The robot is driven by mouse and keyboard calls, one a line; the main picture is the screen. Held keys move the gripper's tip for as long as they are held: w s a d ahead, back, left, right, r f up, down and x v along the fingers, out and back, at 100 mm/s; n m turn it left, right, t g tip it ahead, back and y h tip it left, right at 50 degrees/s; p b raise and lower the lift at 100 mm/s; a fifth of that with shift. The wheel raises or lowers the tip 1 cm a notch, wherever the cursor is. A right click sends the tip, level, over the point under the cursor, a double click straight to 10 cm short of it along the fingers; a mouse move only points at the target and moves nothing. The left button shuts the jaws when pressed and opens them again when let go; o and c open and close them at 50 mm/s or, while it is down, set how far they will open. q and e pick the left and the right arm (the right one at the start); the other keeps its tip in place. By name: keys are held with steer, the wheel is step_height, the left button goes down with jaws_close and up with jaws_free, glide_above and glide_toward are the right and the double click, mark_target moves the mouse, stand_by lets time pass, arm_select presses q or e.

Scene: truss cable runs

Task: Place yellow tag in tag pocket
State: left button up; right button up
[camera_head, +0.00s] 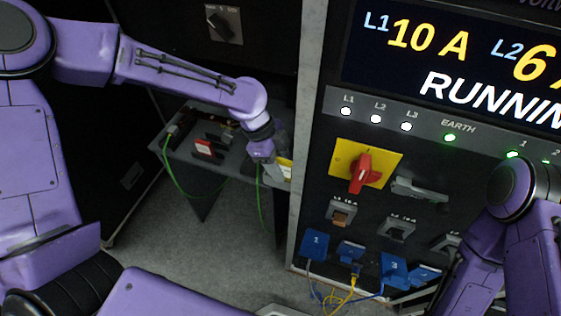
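My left arm reaches in from the left, and its gripper (270,163) is low over the right end of a small dark table, close to the cabinet's left edge. A small yellow piece (285,164), likely the yellow tag, shows right at the gripper's far side. It is too small and partly hidden to tell whether the fingers hold it. A pale grey piece shows just below it; I cannot tell whether it is a finger or a pocket. I cannot make out the tag pocket for certain. My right arm shows at the right, with its gripper out of view.
The dark table (190,152) holds a red-and-white item (205,149) and dark tools, with green cords hanging down. The cabinet carries a red rotary handle (361,172) on a yellow plate, a grey lever (420,190) and blue plugs (315,244) with cables. Grey floor lies below.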

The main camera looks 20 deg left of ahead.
arm_select(q)
steer(key=shift+w, duration=0.1)
steer(key=shift+w+a+r, duration=0.1)
steer(key=shift+a+r, duration=0.05)
steer(key=shift+r, duration=0.2)
steer(key=b+v, duration=0.2)
steer(key=v, duration=0.9)
steer(key=shift+r, duration=0.2)
